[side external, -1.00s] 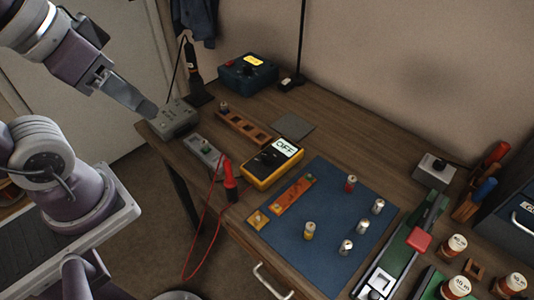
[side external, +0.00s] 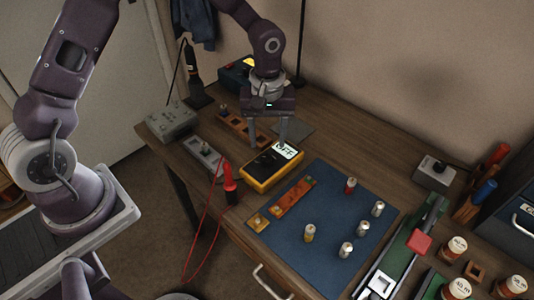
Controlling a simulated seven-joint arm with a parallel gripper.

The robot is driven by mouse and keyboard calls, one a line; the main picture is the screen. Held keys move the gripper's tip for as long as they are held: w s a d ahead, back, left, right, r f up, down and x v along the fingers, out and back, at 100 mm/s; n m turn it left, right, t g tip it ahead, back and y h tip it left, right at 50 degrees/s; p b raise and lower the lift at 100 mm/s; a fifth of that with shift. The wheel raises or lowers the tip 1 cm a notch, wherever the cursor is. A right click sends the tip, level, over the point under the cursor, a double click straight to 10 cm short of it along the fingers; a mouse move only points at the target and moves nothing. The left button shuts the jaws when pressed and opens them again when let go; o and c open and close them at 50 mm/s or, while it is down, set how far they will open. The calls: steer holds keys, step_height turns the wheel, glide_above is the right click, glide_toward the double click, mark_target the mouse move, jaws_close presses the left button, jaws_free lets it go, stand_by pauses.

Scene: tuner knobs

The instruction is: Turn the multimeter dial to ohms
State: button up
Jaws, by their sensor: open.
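The yellow and black multimeter (side external: 262,178) lies on the wooden bench, left of the blue mat. Its lit display (side external: 288,150) shows "OFF", partly covered by a finger of my gripper. The dial (side external: 268,163) is on the dark face below the display; its pointer is too small to read. My gripper (side external: 267,146) points down with its two fingers apart and nothing between them. The fingertips are over the back end of the multimeter; I cannot tell whether they touch it.
A red probe (side external: 229,182) with a red cable stands left of the multimeter. A grey box (side external: 173,120) and a wooden rack (side external: 231,122) lie behind it. The blue mat (side external: 331,202) holds several small cylinders. A green track (side external: 408,245) lies at right.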

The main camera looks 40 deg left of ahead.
mark_target(267, 157)
step_height(267, 157, down, 6)
steer(key=shift+f, duration=0.1)
jaws_close()
